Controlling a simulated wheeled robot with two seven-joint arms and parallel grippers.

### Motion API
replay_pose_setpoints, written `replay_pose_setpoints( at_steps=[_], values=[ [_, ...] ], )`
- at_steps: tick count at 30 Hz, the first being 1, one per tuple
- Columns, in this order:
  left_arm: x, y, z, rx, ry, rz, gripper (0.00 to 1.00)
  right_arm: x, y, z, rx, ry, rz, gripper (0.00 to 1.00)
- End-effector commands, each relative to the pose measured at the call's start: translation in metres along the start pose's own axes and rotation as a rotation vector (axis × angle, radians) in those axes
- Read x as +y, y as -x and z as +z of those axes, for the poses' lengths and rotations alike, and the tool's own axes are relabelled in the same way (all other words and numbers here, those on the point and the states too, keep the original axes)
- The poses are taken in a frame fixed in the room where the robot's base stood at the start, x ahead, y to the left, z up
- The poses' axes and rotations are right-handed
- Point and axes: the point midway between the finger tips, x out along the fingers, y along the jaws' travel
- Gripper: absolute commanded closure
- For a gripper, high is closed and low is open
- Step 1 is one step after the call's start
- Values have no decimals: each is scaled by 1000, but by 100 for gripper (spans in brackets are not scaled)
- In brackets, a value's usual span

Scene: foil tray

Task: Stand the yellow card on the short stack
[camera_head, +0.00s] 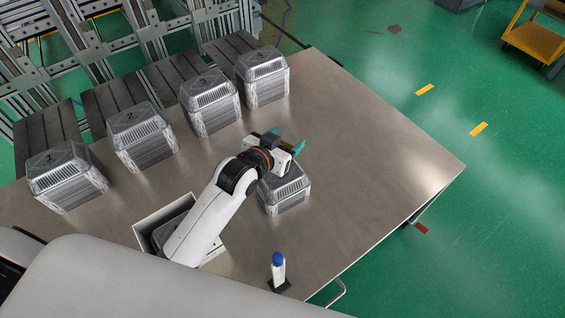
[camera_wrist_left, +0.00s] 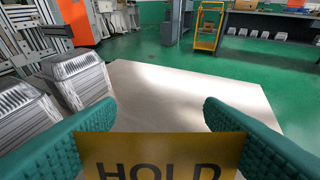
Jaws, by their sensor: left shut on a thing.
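In the left wrist view, a yellow card (camera_wrist_left: 160,153) with the dark word HOLD stands upright between the two teal fingers of my left gripper (camera_head: 287,141), which is shut on it. In the head view the card is barely visible among the fingers. My left gripper is above a silver ribbed foil tray stack (camera_head: 288,196) that stands apart near the middle of the table. The wrist covers much of this stack's top. I cannot tell for sure from the frames that it is the shortest. My right gripper is not in view.
Several more foil stacks with numbered tops, such as the leftmost (camera_head: 67,178) and the farthest (camera_head: 263,78), line the table's far-left edge. A white box (camera_head: 148,222) is partly under my arm. A blue-capped bottle (camera_head: 279,271) stands near the front edge. The table's (camera_head: 370,150) right side is clear.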

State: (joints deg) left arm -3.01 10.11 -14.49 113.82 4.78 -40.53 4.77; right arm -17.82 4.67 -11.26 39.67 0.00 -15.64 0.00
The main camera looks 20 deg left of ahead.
Motion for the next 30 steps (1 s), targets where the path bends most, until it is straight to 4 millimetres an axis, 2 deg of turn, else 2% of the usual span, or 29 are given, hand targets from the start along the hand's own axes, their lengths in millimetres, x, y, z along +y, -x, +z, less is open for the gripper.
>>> replay_pose_setpoints(
  at_steps=[2,5,12,19,24,30],
  values=[
    [1,-2,2,3,-3,-6,58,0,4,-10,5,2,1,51],
    [1,-7,-10,6,-3,-10,58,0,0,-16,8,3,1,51],
    [0,-24,-51,5,-1,-11,58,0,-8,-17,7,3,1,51],
    [0,-30,-68,5,-2,-10,58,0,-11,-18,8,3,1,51],
    [0,-40,-90,6,-2,-10,58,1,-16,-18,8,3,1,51],
    [0,-41,-93,2,-3,-10,58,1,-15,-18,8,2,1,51]
  ],
)
